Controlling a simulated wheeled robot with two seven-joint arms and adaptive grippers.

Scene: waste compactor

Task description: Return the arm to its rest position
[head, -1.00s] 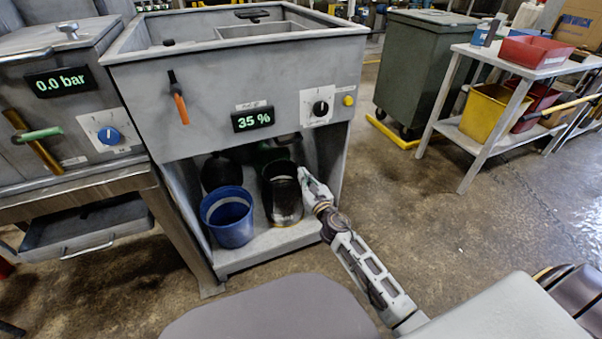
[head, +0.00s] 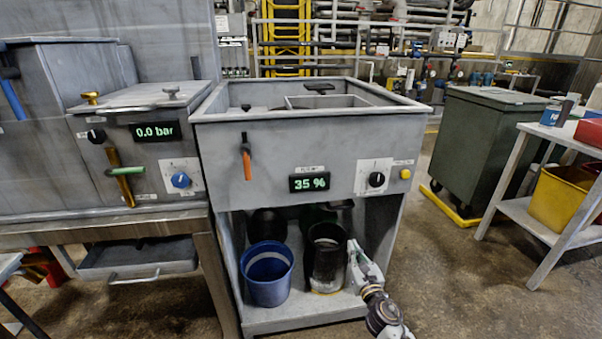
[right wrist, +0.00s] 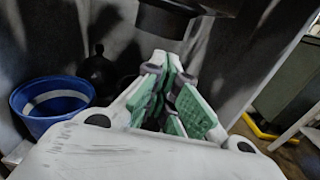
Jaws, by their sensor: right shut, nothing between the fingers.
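My right gripper (head: 355,256) is at the open lower bay of the grey machine (head: 285,162), just right of a black bucket (head: 327,262). I cannot tell whether it touches the bucket. In the right wrist view its green-padded fingers (right wrist: 168,68) come together at the tips with nothing between them. A blue bucket (head: 267,274) stands left of the black one, and shows at the left of the wrist view (right wrist: 50,108). My left gripper is in no view.
The machine's display (head: 309,183) reads 35 %. A press at left has a 0.0 bar display (head: 155,131) and a drawer (head: 140,260) below. A green wheeled bin (head: 492,145) and a shelf table (head: 540,222) stand at right. Some floor between machine and table is clear.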

